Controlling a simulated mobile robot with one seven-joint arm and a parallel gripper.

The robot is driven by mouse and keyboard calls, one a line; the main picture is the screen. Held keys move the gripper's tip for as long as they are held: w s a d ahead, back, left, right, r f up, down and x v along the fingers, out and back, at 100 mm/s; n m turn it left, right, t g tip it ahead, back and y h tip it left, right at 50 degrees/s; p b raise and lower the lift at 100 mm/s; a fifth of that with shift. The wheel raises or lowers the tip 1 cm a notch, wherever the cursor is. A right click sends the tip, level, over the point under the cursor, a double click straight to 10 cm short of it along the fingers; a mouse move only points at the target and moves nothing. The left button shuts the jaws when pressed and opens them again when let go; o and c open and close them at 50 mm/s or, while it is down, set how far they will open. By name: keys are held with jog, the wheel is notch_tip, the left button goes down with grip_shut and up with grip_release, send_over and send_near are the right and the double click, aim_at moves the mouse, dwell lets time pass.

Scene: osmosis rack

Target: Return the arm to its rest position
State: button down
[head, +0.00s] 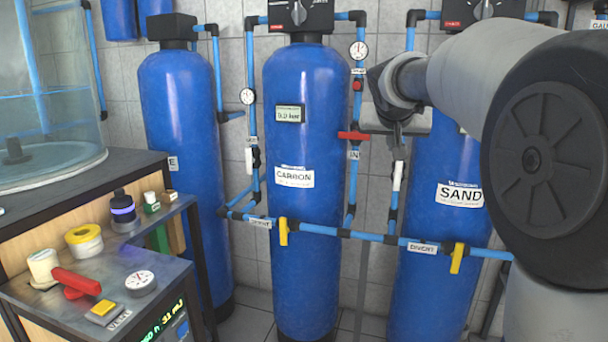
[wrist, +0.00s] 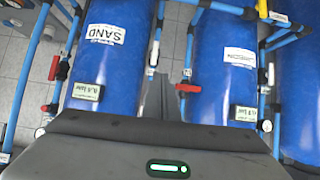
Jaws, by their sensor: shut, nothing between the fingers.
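My arm reaches in from the right of the head view. My gripper (head: 397,142) is shut and empty, in front of the pipes between the blue CARBON tank (head: 300,215) and the blue SAND tank (head: 440,220). In the wrist view the closed fingers of my gripper (wrist: 160,88) show above the wrist housing. A red valve handle (head: 353,135) is left of the gripper in the head view and close to the fingers in the wrist view (wrist: 188,88). I cannot tell whether they touch. My arm hides part of the SAND tank.
A third blue tank (head: 182,150) stands at the left. Blue pipes with yellow valve handles (head: 283,231) cross in front of the tanks.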

jog(key=s+a+f+n+g+y, duration=0.15)
jog(key=s+f, duration=0.45)
jog(key=s, duration=0.7)
jog(key=s+a+f+n+g+y, duration=0.1)
jog(key=s+a+f+g, duration=0.15)
jog(key=s+f, duration=0.7)
jog(key=s+a+f+n+g+y, duration=0.1)
jog(key=s+a+f, duration=0.15)
jog(key=s, duration=1.35)
notch_tip(320, 180, up, 25)
jog(key=p, duration=2.4)
jog(key=shift+w+a+f+p, duration=0.2)
jog(key=shift+a+p, duration=0.1)
jog(key=shift+p, duration=0.1)
